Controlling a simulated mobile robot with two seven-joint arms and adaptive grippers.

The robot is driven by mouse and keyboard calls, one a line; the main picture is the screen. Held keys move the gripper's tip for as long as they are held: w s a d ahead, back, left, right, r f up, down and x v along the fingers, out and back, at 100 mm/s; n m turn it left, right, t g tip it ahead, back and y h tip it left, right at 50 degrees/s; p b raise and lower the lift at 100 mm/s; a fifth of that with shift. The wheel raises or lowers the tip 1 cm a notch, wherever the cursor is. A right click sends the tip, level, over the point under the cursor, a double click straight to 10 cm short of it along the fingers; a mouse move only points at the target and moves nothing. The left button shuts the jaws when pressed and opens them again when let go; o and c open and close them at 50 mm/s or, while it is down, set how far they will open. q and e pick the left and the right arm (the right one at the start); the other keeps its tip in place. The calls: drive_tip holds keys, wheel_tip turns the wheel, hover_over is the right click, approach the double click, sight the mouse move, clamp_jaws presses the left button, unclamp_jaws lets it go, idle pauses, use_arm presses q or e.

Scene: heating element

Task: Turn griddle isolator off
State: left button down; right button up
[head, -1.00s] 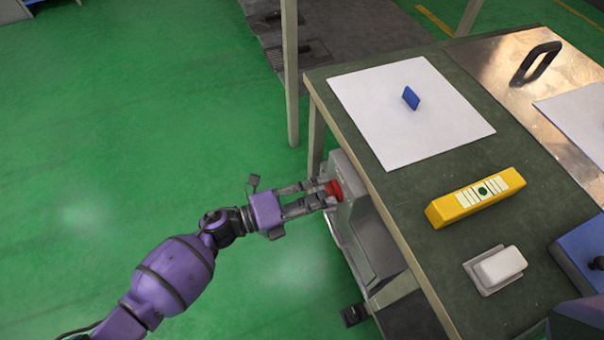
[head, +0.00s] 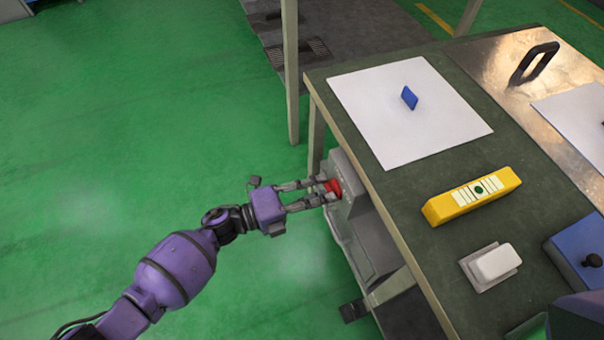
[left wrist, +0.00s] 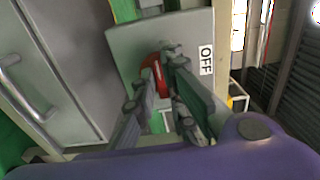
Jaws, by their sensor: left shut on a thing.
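The isolator is a grey box (head: 352,203) on the side of the bench, below the tabletop edge. Its red knob (head: 333,187) faces my left arm. My left gripper (head: 325,191) is shut on the red knob, with one finger on each side of it. In the left wrist view the red knob (left wrist: 154,72) sits between the fingers on the grey panel (left wrist: 125,42), partly hidden by them. An "OFF" label (left wrist: 206,60) is on the panel to the right of the knob. My right gripper is not in view.
The bench top (head: 405,195) holds a white sheet (head: 440,135) with a blue piece (head: 409,97), a yellow bar-shaped device (head: 450,207) and a white block (head: 497,262). A bench leg (head: 316,140) stands behind the gripper. Green floor (head: 130,120) is open to the left.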

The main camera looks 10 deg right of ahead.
use_arm(q)
drive_tip(key=c, duration=1.8)
unclamp_jaws()
drive_tip(key=s+a, duration=0.2)
drive_tip(key=a, duration=0.9)
drive_tip(key=shift+s+a, duration=0.2)
drive_tip(key=shift+a, duration=0.2)
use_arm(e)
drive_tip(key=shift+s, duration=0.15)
